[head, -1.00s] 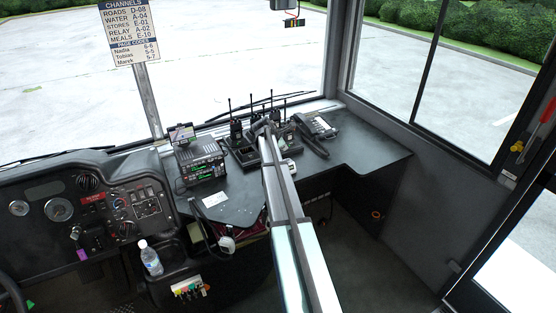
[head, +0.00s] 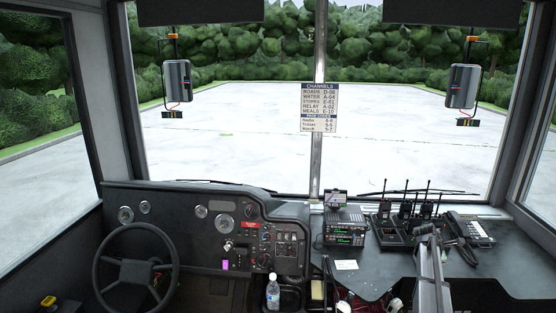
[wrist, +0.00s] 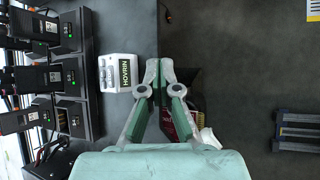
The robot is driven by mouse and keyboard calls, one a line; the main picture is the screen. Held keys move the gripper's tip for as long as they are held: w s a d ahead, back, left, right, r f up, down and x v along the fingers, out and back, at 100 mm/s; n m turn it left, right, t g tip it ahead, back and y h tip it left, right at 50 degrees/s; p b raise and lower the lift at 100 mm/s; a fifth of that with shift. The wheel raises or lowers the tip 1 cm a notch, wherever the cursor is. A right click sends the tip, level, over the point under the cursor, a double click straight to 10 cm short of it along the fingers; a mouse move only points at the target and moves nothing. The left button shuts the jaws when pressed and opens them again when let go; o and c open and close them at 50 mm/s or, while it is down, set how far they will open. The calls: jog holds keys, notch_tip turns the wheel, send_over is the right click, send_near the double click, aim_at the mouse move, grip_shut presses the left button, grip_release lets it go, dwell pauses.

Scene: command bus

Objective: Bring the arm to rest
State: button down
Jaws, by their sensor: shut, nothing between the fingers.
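My gripper (wrist: 157,68) is in the wrist view with its two fingers together and nothing between them. It is over the edge of the dark desk, just right of a white box marked HOVRIN (wrist: 121,73), with dark floor further right. In the head view my arm reaches up from the bottom right over the desk (head: 385,275), its far end in front of the radio charger. The fingers cannot be made out clearly there.
Handheld radios (head: 405,209) stand upright in a charger, with a desk phone (head: 470,231) to the right. A water bottle (head: 272,292) stands near the steering wheel (head: 135,268).

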jog(key=s+a+f+m+g+y+b, duration=0.1)
jog(key=s+a+f+m+g+y, duration=0.15)
jog(key=s+a+f+m, duration=0.9)
jog(key=s+a+f+m+g+y+b, duration=0.1)
jog(key=s+a+f+m+y, duration=0.3)
jog(key=s+a+f, duration=1.35)
jog(key=s+a+f+g, duration=0.2)
jog(key=s+a, duration=0.5)
jog(key=s, duration=0.4)
jog(key=s+a+f+g+y+b, duration=0.1)
jog(key=s+a+f, duration=0.4)
jog(key=s, duration=0.5)
jog(key=s+a+f+g+b, duration=0.1)
jog(key=s+a+f+g, duration=0.2)
jog(key=s+a, duration=0.6)
jog(key=s, duration=0.2)
jog(key=shift+s+a+f, duration=0.35)
jog(key=shift+a+f, duration=0.05)
